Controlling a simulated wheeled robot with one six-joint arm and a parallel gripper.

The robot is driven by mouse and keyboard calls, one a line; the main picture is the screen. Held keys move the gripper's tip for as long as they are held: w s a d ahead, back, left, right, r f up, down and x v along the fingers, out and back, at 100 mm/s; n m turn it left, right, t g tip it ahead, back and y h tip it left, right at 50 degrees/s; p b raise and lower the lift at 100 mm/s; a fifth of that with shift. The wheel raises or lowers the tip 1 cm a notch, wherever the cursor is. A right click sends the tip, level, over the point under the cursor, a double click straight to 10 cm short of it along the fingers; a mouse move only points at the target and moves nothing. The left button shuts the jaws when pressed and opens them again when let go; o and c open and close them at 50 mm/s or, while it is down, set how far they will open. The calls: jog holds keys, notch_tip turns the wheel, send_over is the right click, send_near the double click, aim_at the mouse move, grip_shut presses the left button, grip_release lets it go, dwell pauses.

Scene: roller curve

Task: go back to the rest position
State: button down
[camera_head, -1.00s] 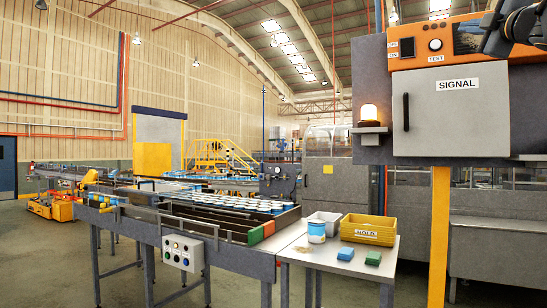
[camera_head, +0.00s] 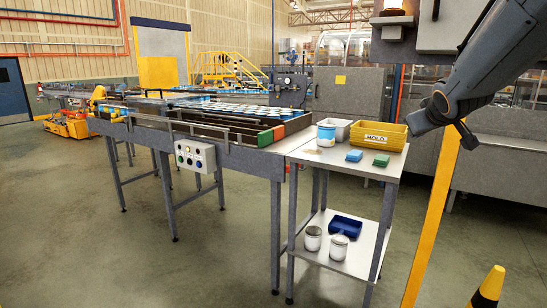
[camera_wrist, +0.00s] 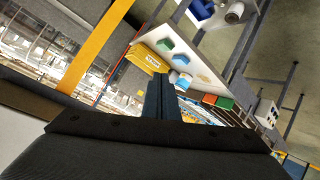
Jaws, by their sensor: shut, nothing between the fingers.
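My gripper (camera_head: 468,137) hangs at the right of the head view, just right of the yellow bin and in front of the yellow post. In the wrist view its dark fingers (camera_wrist: 160,96) stand together, with nothing between them. No object is held.
A small table (camera_head: 345,168) carries a yellow MOLD bin (camera_head: 374,144), a can (camera_head: 326,136) and two sponges. Its lower shelf holds two white cans and a blue tray (camera_head: 346,227). A yellow post (camera_head: 432,215) stands close by. A cone (camera_head: 488,288) is at lower right.

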jog(key=s+a+f+g+y+b, duration=0.1)
jog(key=s+a+f+g, duration=0.2)
jog(key=s+a+f, duration=0.3)
jog(key=s+a+f+m+g+y+b, duration=0.1)
jog(key=s+a+f+g, duration=0.3)
jog(key=s+a+f, duration=0.3)
jog(key=s+a+f+g+y+b, duration=0.1)
jog(key=s+a+f+g, duration=0.2)
jog(key=s+a+f, duration=0.4)
jog(key=s+f, duration=0.6)
jog(key=f, duration=0.6)
jog(key=shift+s+a+f+m+y, duration=0.2)
jog(key=shift+s+f+m+y, duration=0.1)
jog(key=shift+s+m, duration=0.1)
